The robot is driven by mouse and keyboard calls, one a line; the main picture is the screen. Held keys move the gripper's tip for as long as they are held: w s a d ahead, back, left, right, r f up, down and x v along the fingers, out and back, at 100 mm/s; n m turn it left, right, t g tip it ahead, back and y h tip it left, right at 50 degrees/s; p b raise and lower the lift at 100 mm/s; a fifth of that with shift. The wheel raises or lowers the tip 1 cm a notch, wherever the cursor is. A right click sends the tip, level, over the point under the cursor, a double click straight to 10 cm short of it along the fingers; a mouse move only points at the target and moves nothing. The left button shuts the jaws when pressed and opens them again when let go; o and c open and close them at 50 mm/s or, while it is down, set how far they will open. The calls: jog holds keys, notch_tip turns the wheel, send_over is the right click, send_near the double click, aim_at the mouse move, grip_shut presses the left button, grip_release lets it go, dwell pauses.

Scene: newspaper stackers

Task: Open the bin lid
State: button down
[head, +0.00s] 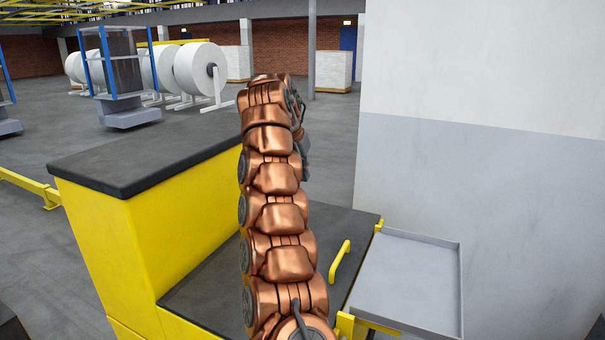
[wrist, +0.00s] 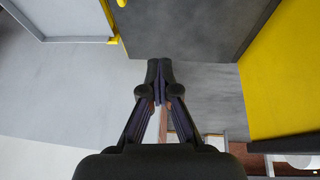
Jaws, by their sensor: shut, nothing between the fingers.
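The bin lid (head: 340,222) is a flat dark grey panel, lying closed beside the taller yellow cabinet. A yellow bar handle (head: 340,262) stands on it near its right edge. My copper arm covers the middle of the lid in the head view. In the wrist view the lid (wrist: 190,28) fills the top middle, with a bit of the handle (wrist: 121,3) at the top edge. My gripper (wrist: 160,70) is shut and empty, its tips apart from the handle and near the lid's edge in the picture. In the head view it is mostly hidden by my arm.
A yellow cabinet with a black top (head: 150,155) stands left of the lid. A grey tray (head: 410,280) sits to its right, beside a large grey-white wall (head: 480,170). Paper rolls (head: 195,68) and a blue-framed stand (head: 125,75) are farther back. Open floor lies behind.

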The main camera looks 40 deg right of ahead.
jog(key=c, duration=1.8)
grip_release()
jog(key=shift+c, duration=0.2)
jog(key=o, duration=0.7)
jog(key=shift+s+r, duration=0.1)
jog(key=shift+r, duration=0.1)
jog(key=s+a, duration=0.3)
jog(key=a, duration=0.9)
jog(key=shift+s+r, duration=0.3)
jog(key=shift+r, duration=0.05)
